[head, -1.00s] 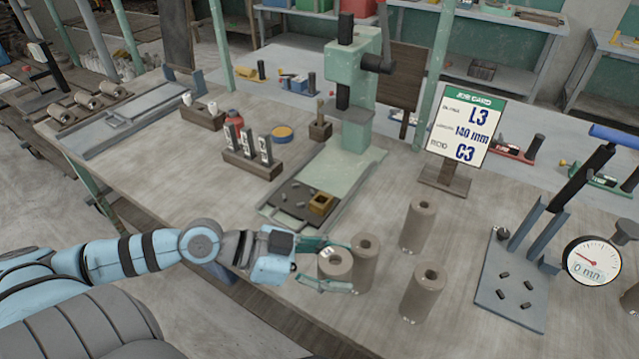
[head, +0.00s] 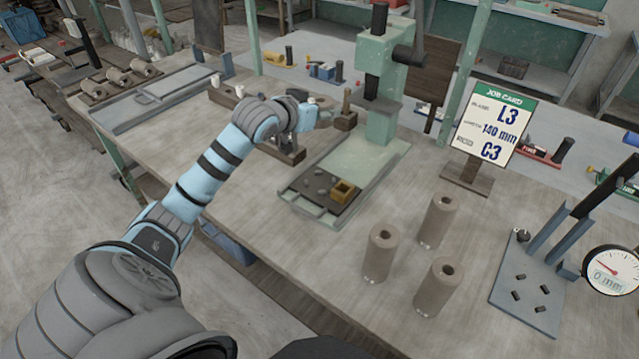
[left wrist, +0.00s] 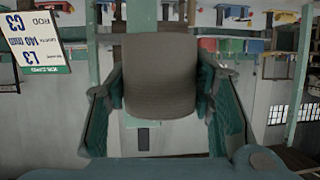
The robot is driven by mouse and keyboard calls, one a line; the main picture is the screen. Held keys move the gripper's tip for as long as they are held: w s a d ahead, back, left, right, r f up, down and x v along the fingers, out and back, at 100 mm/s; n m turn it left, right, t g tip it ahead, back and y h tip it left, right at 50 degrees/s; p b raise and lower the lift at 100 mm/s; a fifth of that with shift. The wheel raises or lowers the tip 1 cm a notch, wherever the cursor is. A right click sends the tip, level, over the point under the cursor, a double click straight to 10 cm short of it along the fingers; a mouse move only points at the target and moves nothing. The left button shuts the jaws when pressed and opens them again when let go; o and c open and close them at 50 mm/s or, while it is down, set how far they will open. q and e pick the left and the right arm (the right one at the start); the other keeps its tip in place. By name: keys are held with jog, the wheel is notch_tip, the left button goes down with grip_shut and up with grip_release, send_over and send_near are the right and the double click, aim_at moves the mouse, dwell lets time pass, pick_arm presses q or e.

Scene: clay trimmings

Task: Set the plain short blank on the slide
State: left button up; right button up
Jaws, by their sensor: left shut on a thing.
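My left gripper (head: 314,116) is raised over the back of the bench, left of the green press. In the left wrist view its two green fingers are shut on the short blank (left wrist: 160,78), a plain grey-brown cylinder. In the head view the blank is mostly hidden by my wrist. A long flat grey-blue fixture that looks like the slide (head: 155,100) lies at the bench's left end, with an upright stop at its right end. The gripper is well to its right. My right gripper is not in view.
Three bored grey-brown blanks (head: 378,255) stand at the front right. The green press (head: 382,75) and its base are at centre, with a stamp rack (head: 288,152) partly behind my arm. The job card (head: 492,130) stands at right. The bench's front left is clear.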

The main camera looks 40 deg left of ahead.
aim_at(320, 184)
pick_arm(q)
notch_tip(320, 184, down, 20)
jog(key=b, duration=0.4)
jog(key=shift+d+f, duration=0.1)
jog(key=shift+f, duration=0.05)
jog(key=o, duration=0.9)
jog(key=shift+f, duration=0.1)
jog(key=shift+o, duration=0.9)
jog(key=shift+s+r+p, duration=0.35)
jog(key=shift+s+r, duration=0.05)
jog(key=shift+s, duration=0.05)
jog(key=p+v, duration=0.4)
jog(key=v, duration=0.7)
jog(key=shift+d, duration=0.2)
